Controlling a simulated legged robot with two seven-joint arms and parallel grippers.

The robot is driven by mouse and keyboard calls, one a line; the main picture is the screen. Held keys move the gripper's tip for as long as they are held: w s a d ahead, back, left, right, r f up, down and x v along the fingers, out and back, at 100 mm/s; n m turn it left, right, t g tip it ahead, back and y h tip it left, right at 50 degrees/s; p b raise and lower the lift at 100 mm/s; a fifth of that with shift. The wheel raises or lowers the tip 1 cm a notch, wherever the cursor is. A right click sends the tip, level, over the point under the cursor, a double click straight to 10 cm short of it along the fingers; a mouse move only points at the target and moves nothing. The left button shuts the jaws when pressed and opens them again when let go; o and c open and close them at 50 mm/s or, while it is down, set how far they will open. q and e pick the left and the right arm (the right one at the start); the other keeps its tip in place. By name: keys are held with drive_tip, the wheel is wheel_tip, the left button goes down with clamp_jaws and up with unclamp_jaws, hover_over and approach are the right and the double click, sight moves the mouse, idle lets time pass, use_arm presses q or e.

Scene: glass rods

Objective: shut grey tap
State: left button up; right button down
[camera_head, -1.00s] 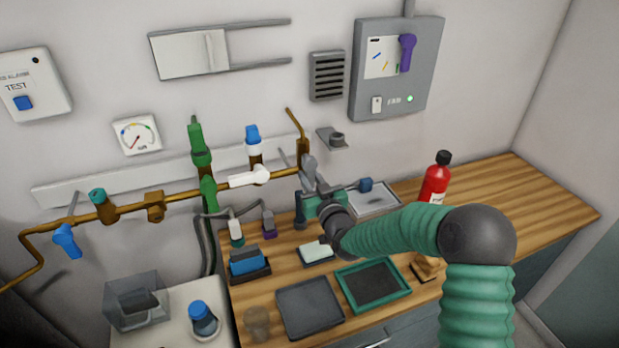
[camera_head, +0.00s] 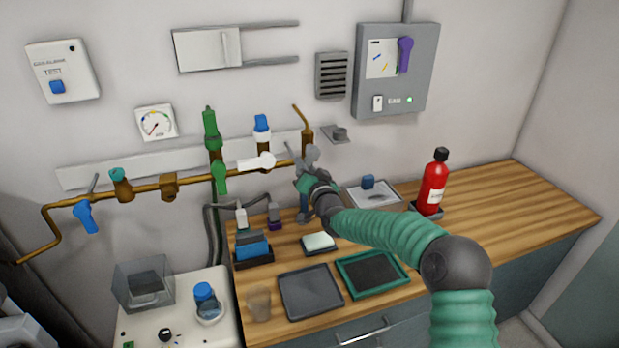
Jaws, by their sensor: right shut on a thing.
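The grey tap (camera_head: 312,152) sits at the right end of the brass pipe (camera_head: 150,189) on the wall, under a bent brass spout (camera_head: 304,128). Its grey handle shows just above my right gripper. My right gripper (camera_head: 309,171) is shut on the grey tap. The gripper and wrist hide the lower part of the tap, so its exact handle angle is hard to tell.
Other taps on the pipe are white (camera_head: 256,163), green (camera_head: 219,178) and blue (camera_head: 87,217). A red bottle (camera_head: 433,184) stands right of my arm. Trays (camera_head: 311,313) and a sponge dish (camera_head: 319,252) lie below. The counter's right end is clear.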

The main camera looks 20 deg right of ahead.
drive_tip(key=m+b, duration=0.1)
drive_tip(key=m, duration=0.1)
drive_tip(key=a+r+m+b, duration=0.1)
drive_tip(key=m, duration=0.1)
drive_tip(key=shift+a+m, duration=0.1)
drive_tip(key=shift+m, duration=0.2)
drive_tip(key=m, duration=0.1)
drive_tip(key=m+b, duration=0.1)
drive_tip(key=r+m+b, duration=0.1)
drive_tip(key=shift+a+m, duration=0.3)
drive_tip(key=shift+r+m+b, duration=0.35)
drive_tip(key=shift+m+b, duration=0.1)
drive_tip(key=shift+m, duration=0.35)
drive_tip(key=shift+r+m+b, duration=0.35)
drive_tip(key=shift+m+b, duration=0.05)
drive_tip(key=shift+m, duration=0.4)
drive_tip(key=shift+a, duration=0.1)
drive_tip(key=c, duration=1.4)
unclamp_jaws()
drive_tip(key=shift+c, duration=0.2)
drive_tip(key=shift+o, duration=1.2)
drive_tip(key=shift+r, duration=0.1)
